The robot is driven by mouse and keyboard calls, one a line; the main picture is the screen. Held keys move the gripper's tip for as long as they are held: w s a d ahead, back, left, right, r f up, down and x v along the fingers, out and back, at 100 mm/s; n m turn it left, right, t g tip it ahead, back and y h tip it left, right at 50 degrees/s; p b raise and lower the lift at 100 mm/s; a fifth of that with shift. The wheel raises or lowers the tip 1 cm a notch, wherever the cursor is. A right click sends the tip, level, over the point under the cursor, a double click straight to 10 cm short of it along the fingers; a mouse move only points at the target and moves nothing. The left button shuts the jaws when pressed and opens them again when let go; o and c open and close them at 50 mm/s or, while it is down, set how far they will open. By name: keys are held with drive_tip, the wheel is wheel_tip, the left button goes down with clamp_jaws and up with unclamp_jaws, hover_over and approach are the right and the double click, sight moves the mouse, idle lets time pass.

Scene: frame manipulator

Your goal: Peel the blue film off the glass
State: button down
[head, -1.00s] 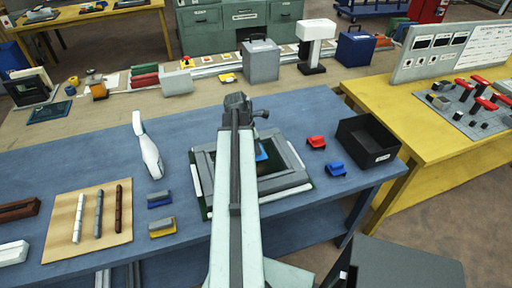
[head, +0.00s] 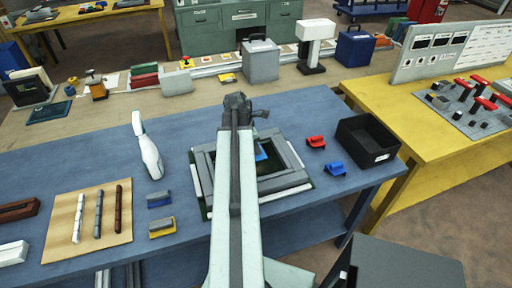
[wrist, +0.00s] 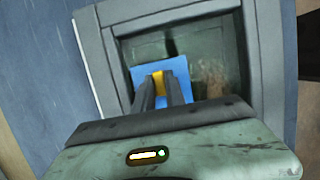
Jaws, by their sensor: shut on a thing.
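The grey frame (head: 297,180) lies on the blue table, with dark greenish glass (wrist: 208,55) inside it in the wrist view. The blue film (wrist: 148,72) lies over part of the glass, with a yellow tab (wrist: 158,80) on it. It also shows as a small blue patch in the head view (head: 261,153), beside my arm. My gripper (wrist: 160,88) is over the film, its two fingers close together on the yellow tab. Most of the film's near side is hidden by the fingers and gripper body. In the head view my arm covers the frame's left middle.
A black bin (head: 369,143) stands right of the frame. A red block (head: 316,142) and a blue block (head: 336,168) lie between them. A white spray bottle (head: 147,150) and a board (head: 88,222) with several sticks are at left.

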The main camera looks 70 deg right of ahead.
drive_tip(key=shift+r, duration=0.1)
idle(0.3)
drive_tip(key=shift+r+p, duration=0.3)
drive_tip(key=shift+p, duration=0.25)
drive_tip(key=shift+r+p, duration=3.05)
